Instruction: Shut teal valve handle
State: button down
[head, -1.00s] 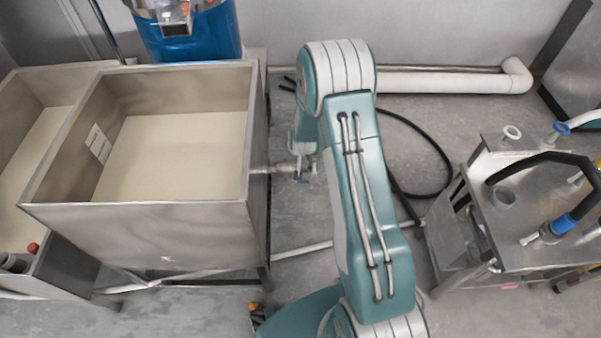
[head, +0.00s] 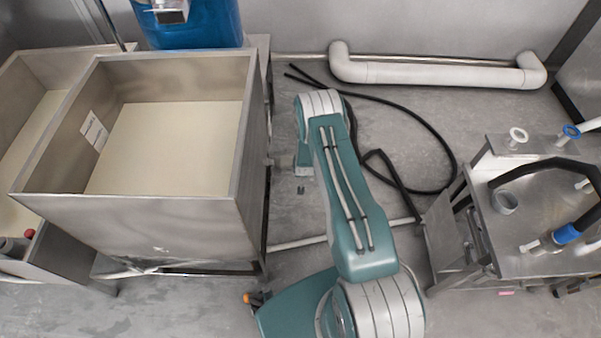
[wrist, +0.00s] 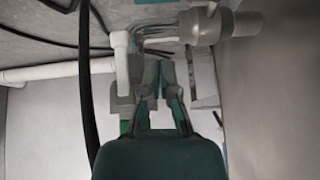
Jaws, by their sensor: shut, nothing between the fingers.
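In the wrist view a pale metal valve fitting (wrist: 232,23) juts from the grey tank wall on the right. A small teal piece below it (wrist: 203,48) may be the valve handle; its position is unclear. My gripper (wrist: 165,62) is shut and empty, with its fingertips close together below the fitting. I cannot tell whether they touch any part of the valve. In the head view my arm hides most of the gripper, and the teal handle cannot be made out beside the steel tank (head: 140,222).
A steel cart (head: 540,262) with hoses stands at the right. A black hose (head: 430,125) lies on the floor behind my arm, and a white pipe (head: 430,74) runs along the back wall.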

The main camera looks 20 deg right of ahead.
jog(key=x, duration=0.4)
jog(key=shift+d, duration=0.25)
jog(key=f, duration=0.2)
jog(key=a+f, duration=0.1)
jog(key=shift+s+f, duration=0.25)
jog(key=shift+f, duration=0.05)
jog(key=shift+d+f, duration=0.1)
jog(key=shift+f, duration=0.05)
